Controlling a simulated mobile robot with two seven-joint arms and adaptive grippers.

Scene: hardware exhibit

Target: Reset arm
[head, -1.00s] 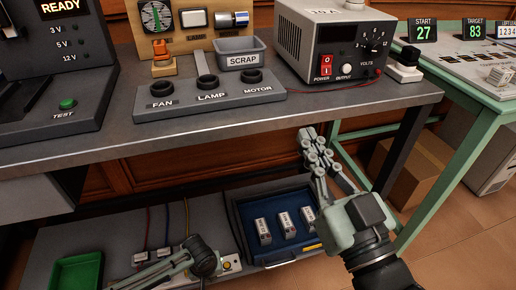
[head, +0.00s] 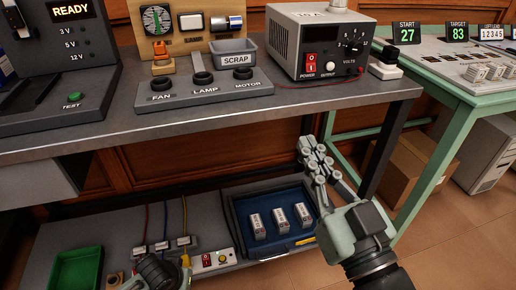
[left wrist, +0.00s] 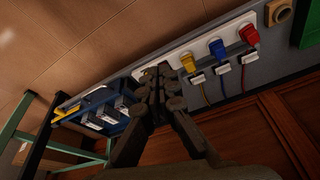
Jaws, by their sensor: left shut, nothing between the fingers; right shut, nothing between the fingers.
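My right gripper (head: 318,158) is shut and empty. In the head view it is in front of the bench's right part, below the worktop edge and above the blue tray. My left arm shows low in the head view, over the lower shelf near the green bin, with its fingers out of clear sight there. In the left wrist view my left gripper (left wrist: 160,85) is shut and empty, with the lower shelf's coloured plugs and the blue tray beyond it.
The worktop (head: 330,102) carries a power supply (head: 318,45), a scrap bin (head: 236,59) and a switch panel. The lower shelf holds a blue tray (head: 240,222) with several white blocks, a green bin (head: 75,270) and cabled plugs. A green table (head: 440,92) stands at right.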

